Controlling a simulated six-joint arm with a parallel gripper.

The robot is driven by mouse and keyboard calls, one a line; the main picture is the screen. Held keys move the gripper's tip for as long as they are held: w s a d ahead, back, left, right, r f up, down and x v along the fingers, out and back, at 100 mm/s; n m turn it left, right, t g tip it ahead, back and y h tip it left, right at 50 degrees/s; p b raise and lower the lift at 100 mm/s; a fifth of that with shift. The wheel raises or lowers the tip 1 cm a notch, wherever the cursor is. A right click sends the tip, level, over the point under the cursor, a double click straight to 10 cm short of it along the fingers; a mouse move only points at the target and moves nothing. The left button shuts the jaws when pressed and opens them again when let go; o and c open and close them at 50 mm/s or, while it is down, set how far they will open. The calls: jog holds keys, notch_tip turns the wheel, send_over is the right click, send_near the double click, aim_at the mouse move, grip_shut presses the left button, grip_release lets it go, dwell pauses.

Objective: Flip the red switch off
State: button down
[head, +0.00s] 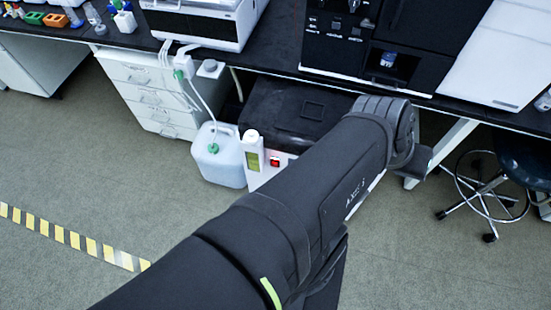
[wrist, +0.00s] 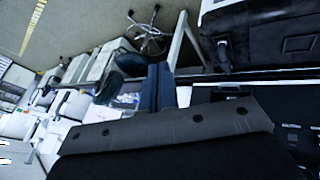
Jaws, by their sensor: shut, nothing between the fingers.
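The red switch (head: 275,162) is a small red rocker on the white front of a low unit (head: 285,120) with a black top, on the floor under the bench. The unit's black top also seems to show in the wrist view (wrist: 268,42), where I cannot make out the switch. In the wrist view my gripper (wrist: 159,66) shows as two dark fingers side by side, shut and empty, apart from the switch. In the head view my arm hides the gripper, and I cannot tell whether the switch is on or off.
A white jug (head: 218,160) with a green cap stands left of the unit, and a white bottle (head: 252,150) with a green-yellow label stands at its front. The bench (head: 275,50) overhangs the unit. A wheeled stool (head: 490,190) is at right. The floor in front is clear.

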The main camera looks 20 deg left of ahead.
jog(key=w+d+r+n+h, duration=0.2)
jog(key=w+d+n+h, duration=0.25)
jog(key=w+d, duration=0.35)
jog(key=w+a+f+n+y, duration=0.2)
jog(key=w+a+f+n, duration=0.4)
jog(key=w+a+f, duration=0.25)
jog(key=a+f+n, duration=0.3)
jog(key=a+f, duration=0.5)
jog(key=w+a+f+n+t+h, duration=0.1)
jog(key=a+f+n, duration=0.3)
jog(key=a+f, duration=0.3)
jog(key=a+f+n+t, duration=0.1)
jog(key=a+f+n, duration=0.3)
jog(key=a+f, duration=0.4)
jog(key=shift+w+a+f+n+h, duration=0.25)
jog(key=shift+a+f, duration=0.05)
jog(key=s+a+f+n+t+y, duration=0.1)
jog(key=s+a+f+n, duration=0.1)
jog(key=f, duration=0.4)
jog(key=s+a+f+n+t+y, duration=0.1)
jog(key=s+a+f+n+t, duration=0.1)
jog(key=s+f+n, duration=0.3)
jog(key=s+a+f+n+t+y, duration=0.1)
jog(key=s+a+f+n+t, duration=0.1)
jog(key=f, duration=0.7)
jog(key=shift+s+a+f+n+y, duration=0.15)
jog(key=shift+s+a+n+y, duration=0.25)
jog(key=shift+s+a+n, duration=0.6)
jog(key=shift+d, duration=0.25)
